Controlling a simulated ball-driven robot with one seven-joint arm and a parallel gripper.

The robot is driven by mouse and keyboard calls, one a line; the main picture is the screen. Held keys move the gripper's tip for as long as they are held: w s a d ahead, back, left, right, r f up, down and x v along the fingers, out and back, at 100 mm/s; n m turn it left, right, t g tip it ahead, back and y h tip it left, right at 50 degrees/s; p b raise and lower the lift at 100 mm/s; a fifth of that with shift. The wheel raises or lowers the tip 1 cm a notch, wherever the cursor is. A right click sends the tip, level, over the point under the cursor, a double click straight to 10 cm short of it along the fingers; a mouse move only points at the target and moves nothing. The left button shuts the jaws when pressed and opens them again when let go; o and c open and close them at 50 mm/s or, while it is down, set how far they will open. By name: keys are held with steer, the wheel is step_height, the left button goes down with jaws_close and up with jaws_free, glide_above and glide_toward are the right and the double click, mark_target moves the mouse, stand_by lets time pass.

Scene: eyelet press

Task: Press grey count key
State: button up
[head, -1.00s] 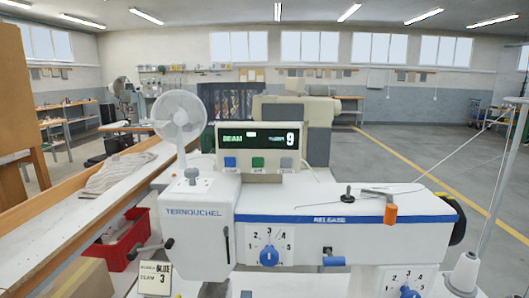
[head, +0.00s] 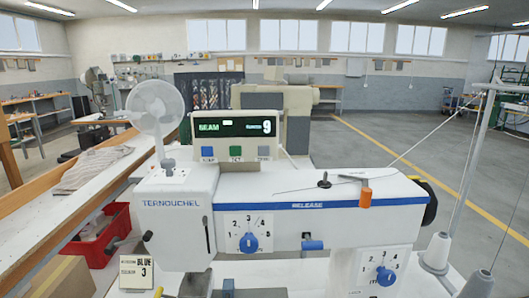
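The grey count key (head: 264,153) is the rightmost of three keys on the cream control box (head: 187,153) on top of the white machine. A green key (head: 236,153) is in the middle and a blue key (head: 207,153) is on the left. The labels under the keys are too small to read surely. The display (head: 235,127) above them shows "BEAM" and a 9. Nothing covers the grey key. My gripper is not in view.
The white machine (head: 180,222) has blue dials (head: 249,243) and an orange-tipped lever (head: 365,197). A white fan (head: 154,108) stands left of the box. A card (head: 136,272) reads "BLUE" and 3. Thread cones (head: 437,252) and a pole stand at right. A red bin (head: 97,240) is at left.

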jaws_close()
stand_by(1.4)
